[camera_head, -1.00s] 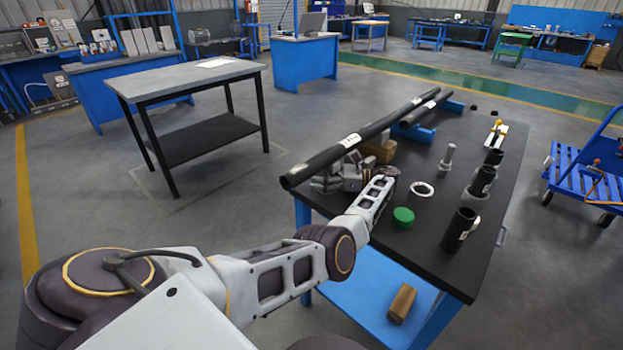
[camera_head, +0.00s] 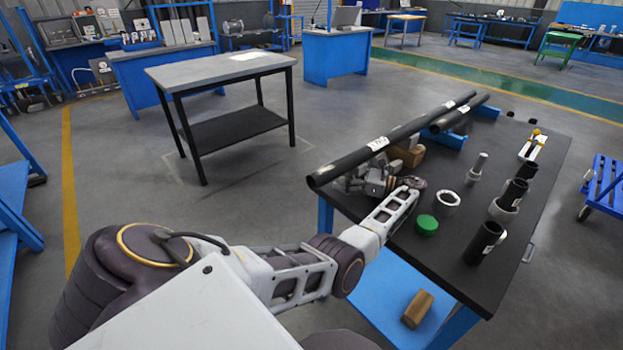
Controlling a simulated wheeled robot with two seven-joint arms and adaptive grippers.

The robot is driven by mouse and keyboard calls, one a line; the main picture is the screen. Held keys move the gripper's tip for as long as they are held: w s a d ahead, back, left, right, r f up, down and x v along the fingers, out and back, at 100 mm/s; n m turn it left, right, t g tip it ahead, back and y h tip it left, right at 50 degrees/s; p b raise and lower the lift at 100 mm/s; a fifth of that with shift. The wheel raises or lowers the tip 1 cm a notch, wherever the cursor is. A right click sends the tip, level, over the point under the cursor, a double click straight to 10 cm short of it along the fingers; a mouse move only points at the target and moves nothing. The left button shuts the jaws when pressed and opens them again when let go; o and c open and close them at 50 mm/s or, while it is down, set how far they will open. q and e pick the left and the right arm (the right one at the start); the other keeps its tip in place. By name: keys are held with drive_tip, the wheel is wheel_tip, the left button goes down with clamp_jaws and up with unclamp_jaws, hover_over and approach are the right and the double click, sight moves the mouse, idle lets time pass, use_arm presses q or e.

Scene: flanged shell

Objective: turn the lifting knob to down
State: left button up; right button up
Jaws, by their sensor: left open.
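I cannot pick out a lifting knob for certain. My left gripper (camera_head: 357,181) is open at the table's near left edge, beside and partly under the near end of a long black pipe (camera_head: 395,140). The pipe hides part of its fingers, and I see nothing held in it. My right gripper is not in view.
The black table (camera_head: 455,205) holds a green cap (camera_head: 426,225), a pale ring (camera_head: 447,199), a grey bolt-like part (camera_head: 476,168) and several black cylinders on its right side. A wooden block (camera_head: 417,308) lies on the blue lower shelf. A grey-topped table (camera_head: 220,68) stands left, with open floor between.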

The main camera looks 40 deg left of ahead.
use_arm(q)
drive_tip(key=shift+w+a+m+t+y+p, duration=0.1)
drive_tip(key=shift+m+t+y+p, duration=0.1)
drive_tip(key=shift+m+t+p, duration=0.5)
drive_tip(key=shift+w+d+m+t+y+p, duration=0.1)
drive_tip(key=shift+w+m+t+y+p, duration=0.2)
drive_tip(key=shift+t+p, duration=0.45)
drive_tip(key=shift+s+a+m+t+y+p, duration=0.1)
drive_tip(key=shift+m+t+p, duration=0.45)
drive_tip(key=shift+t, duration=0.4)
drive_tip(key=shift+w+m+t+p, duration=0.2)
drive_tip(key=shift+m+t+p, duration=0.15)
drive_tip(key=shift+m+t, duration=0.4)
drive_tip(key=shift+w+m+t+p, duration=0.15)
drive_tip(key=shift+m+t+p, duration=0.25)
drive_tip(key=shift+t, duration=0.55)
